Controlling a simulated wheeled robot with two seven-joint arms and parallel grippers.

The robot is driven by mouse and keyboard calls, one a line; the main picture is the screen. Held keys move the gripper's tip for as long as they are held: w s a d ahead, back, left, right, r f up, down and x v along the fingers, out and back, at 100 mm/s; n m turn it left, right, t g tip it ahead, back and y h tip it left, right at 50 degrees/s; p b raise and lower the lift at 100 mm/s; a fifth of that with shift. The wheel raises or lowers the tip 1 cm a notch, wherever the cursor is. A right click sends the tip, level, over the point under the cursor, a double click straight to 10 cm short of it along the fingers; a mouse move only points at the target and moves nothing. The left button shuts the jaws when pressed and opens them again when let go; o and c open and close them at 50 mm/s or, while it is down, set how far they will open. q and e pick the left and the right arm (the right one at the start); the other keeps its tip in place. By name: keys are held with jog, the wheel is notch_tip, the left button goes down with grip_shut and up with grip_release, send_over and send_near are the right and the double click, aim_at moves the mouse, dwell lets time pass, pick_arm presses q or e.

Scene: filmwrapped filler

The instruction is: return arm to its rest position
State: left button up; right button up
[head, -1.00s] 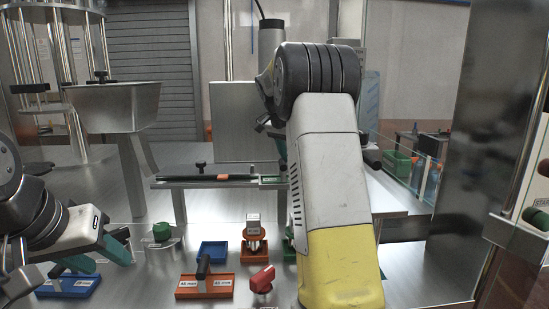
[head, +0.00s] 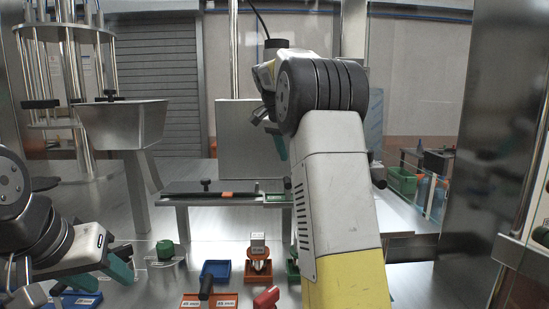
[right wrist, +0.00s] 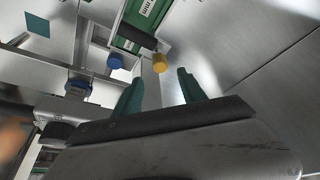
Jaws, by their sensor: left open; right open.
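My right arm (head: 335,190) reaches forward through the middle of the head view, raised above the steel table. Its right gripper (right wrist: 160,92) shows two teal fingers spread apart with nothing between them in the right wrist view. In the head view only part of that gripper shows, mostly hidden behind its own arm. My left gripper (head: 108,272) is low at the left of the head view, with teal fingers apart above a blue tray (head: 75,299). No held object shows in it.
A steel hopper (head: 122,122) stands at back left. A raised rail (head: 222,198) runs behind the right arm. A glass guard (head: 436,192) stands right.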

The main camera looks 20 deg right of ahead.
jog(key=shift+s, duration=0.1)
jog(key=s+a+f+n+t+y, duration=0.1)
jog(key=s+a+f+n+y, duration=0.1)
jog(key=s, duration=0.8)
jog(key=s+a+f+n+t+y, duration=0.1)
jog(key=s+a+f+n, duration=0.3)
jog(key=s, duration=0.7)
jog(key=s+a+f+n+t+y, duration=0.1)
jog(key=s+a+f+n+y, duration=0.2)
jog(key=s+a+n, duration=0.3)
jog(key=s+a+f, duration=0.1)
jog(key=s+a, duration=0.1)
jog(key=s, duration=0.3)
jog(key=shift+a+n+t, duration=0.3)
jog(key=shift+a+t, duration=0.1)
